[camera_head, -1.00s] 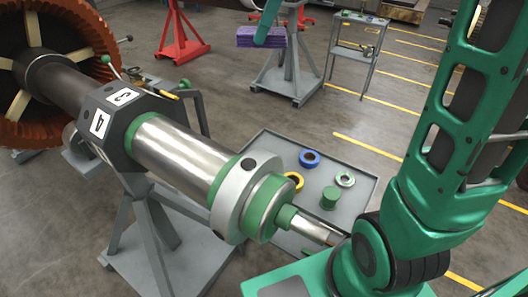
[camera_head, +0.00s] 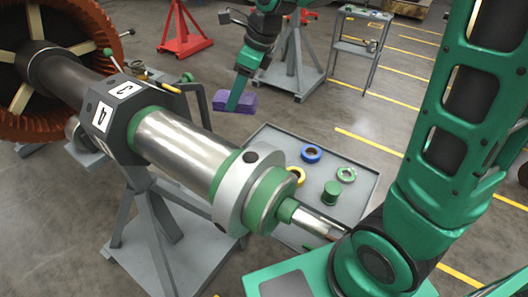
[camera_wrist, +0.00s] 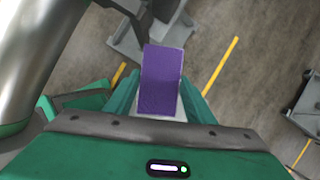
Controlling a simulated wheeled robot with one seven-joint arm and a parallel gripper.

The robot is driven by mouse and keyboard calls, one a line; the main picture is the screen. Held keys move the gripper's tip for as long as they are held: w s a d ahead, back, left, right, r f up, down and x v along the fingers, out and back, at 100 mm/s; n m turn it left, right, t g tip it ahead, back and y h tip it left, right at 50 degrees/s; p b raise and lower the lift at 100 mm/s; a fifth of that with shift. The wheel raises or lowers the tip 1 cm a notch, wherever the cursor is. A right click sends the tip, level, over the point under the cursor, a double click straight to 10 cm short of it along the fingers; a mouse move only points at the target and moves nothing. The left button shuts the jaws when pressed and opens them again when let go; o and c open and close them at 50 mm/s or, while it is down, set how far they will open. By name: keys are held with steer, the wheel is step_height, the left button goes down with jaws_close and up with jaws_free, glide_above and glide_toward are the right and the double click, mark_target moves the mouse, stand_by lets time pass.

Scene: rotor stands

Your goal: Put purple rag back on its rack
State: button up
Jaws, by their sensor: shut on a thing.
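The purple rag (camera_head: 244,103) is a folded block held in the air, beyond the shaft and left of the grey tray. My gripper (camera_head: 239,97) points down and is shut on it; the near finger hides part of the rag. In the wrist view the rag (camera_wrist: 161,78) stands out between the green fingers of my gripper (camera_wrist: 158,105). I cannot make out a rack for the rag in either view.
The large metal shaft (camera_head: 180,143) with its copper rotor lies on grey stands at the left. The grey tray (camera_head: 362,180) holds a green cylinder and several rings. A grey stand (camera_head: 290,75), a small shelf cart (camera_head: 360,50) and a red stand (camera_head: 185,40) stand behind.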

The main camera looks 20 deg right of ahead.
steer(key=s+f, duration=0.5)
steer(key=f, duration=0.6)
steer(key=w+d+f, duration=0.2)
steer(key=d, duration=0.1)
steer(key=w+d+f, duration=0.2)
steer(key=d, duration=0.1)
steer(key=w+d+f, duration=0.2)
steer(key=d+f, duration=0.1)
steer(key=shift+w+d, duration=0.1)
steer(key=shift+w, duration=0.05)
steer(key=shift+f, duration=2)
steer(key=o, duration=1)
steer(key=shift+f, duration=0.1)
